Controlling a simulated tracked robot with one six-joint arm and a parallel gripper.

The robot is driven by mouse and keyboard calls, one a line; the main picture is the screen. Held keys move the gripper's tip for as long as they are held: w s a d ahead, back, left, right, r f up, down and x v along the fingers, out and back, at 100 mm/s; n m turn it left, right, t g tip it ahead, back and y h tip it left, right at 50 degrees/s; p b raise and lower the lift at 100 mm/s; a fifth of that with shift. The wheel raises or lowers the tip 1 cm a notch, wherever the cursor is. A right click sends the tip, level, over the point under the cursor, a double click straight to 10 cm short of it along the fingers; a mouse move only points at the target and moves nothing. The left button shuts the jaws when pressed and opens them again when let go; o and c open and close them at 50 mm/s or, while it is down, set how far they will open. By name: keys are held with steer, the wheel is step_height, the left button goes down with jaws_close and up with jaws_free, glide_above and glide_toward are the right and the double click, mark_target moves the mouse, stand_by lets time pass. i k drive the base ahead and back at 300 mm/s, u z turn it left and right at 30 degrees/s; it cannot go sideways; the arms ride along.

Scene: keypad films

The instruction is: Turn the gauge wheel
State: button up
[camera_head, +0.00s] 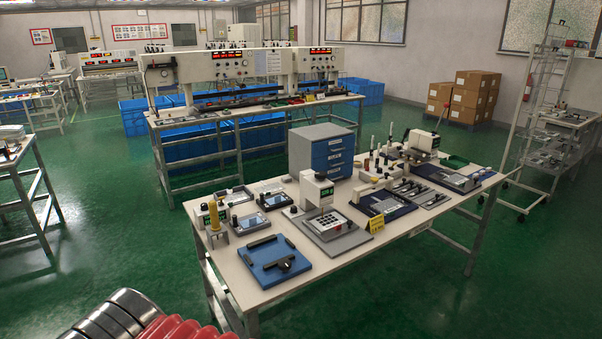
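Several small instruments stand on the long white-topped bench and are small in this view. A white instrument with a green display (318,190) stands behind a keypad plate (333,224) near the bench's middle. A smaller pale unit with a green display (221,211) is at the left end, close to a yellow-handled tool (213,214). Another white instrument (422,141) stands at the far right end. I cannot tell which of these is the gauge, and no wheel can be made out clearly. My gripper is not in view.
A blue plate with a black clamp (266,271) lies at the bench's near left corner. Green floor (440,290) is clear in front.

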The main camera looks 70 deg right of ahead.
mark_target(320, 175)
steer(key=z, duration=0.3)
steer(key=i, duration=1)
steer(key=z, duration=0.55)
